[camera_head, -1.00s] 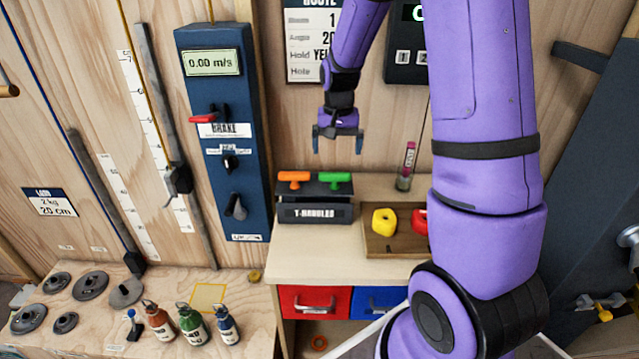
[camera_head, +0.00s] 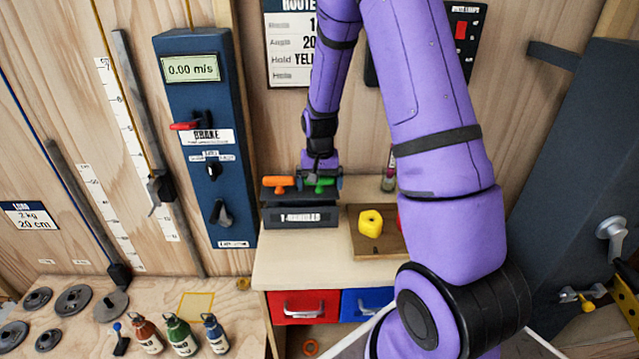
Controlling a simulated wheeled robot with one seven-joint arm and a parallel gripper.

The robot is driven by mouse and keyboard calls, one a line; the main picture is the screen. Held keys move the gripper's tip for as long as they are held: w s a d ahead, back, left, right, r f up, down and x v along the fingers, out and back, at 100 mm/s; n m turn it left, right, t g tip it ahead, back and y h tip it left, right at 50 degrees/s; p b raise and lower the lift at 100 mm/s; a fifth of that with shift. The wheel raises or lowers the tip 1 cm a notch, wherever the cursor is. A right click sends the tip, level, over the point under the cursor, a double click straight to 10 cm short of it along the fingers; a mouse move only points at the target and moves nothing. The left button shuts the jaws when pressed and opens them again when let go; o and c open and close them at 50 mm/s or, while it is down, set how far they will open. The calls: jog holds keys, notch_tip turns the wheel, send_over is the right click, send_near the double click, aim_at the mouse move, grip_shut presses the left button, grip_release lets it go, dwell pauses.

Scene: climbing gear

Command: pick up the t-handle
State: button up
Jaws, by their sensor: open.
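The T-handles stand in a dark rack (camera_head: 300,218) labelled "T-HANDLES" on the wooden cabinet top. An orange T-handle (camera_head: 279,183) is at the left and a green T-handle (camera_head: 318,187) at the right. My gripper (camera_head: 319,184) is open and pointing down at the green T-handle, with a finger to each side of its bar. In this view I cannot tell whether the fingers touch it. The orange handle is just left of my gripper's left finger.
A wooden tray (camera_head: 366,247) with a yellow hold (camera_head: 370,222) and a partly hidden red one is to the right. A sand timer (camera_head: 389,172) stands behind it. A blue panel (camera_head: 205,130) rises at the left. Several bottles and discs occupy the lower left bench.

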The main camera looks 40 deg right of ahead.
jog(key=c, duration=0.7)
notch_tip(320, 180, up, 18)
dwell(0.7)
